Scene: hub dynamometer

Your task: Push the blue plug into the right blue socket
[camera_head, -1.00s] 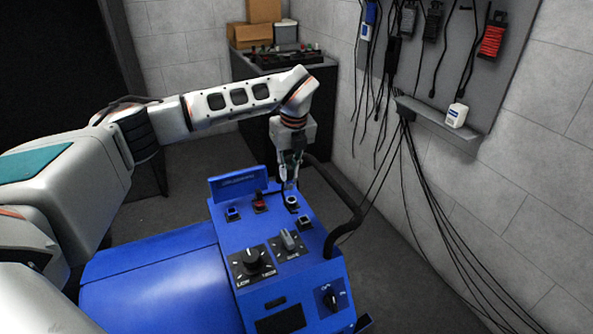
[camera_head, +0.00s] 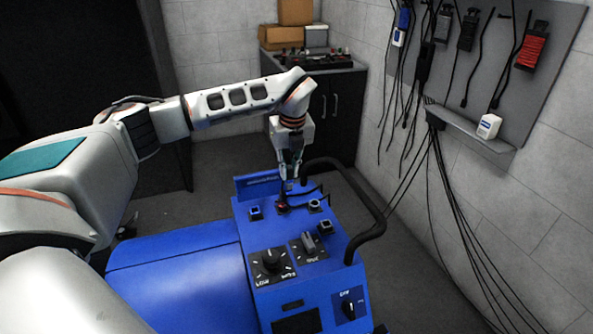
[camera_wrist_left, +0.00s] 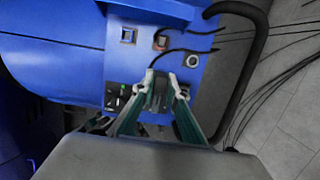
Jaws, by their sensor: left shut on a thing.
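My left gripper (camera_head: 290,183) is low over the top of the blue console, close above the red piece (camera_head: 283,205). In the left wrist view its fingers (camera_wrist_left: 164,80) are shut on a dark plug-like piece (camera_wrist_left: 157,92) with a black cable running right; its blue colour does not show. A blue square socket (camera_head: 255,213) lies to the left; it also shows in the left wrist view (camera_wrist_left: 129,36). A round pale-rimmed socket (camera_head: 315,205) and a dark-centred square socket (camera_head: 326,227) lie to the right. Whether the held piece touches the console cannot be told. My right gripper is out of view.
The console (camera_head: 210,290) carries two dials (camera_head: 271,261) and a switch (camera_head: 350,304). A black rail (camera_head: 372,213) curves along its right side. Cables and tools hang on the wall panel (camera_head: 460,80). A dark cabinet (camera_head: 335,115) stands behind.

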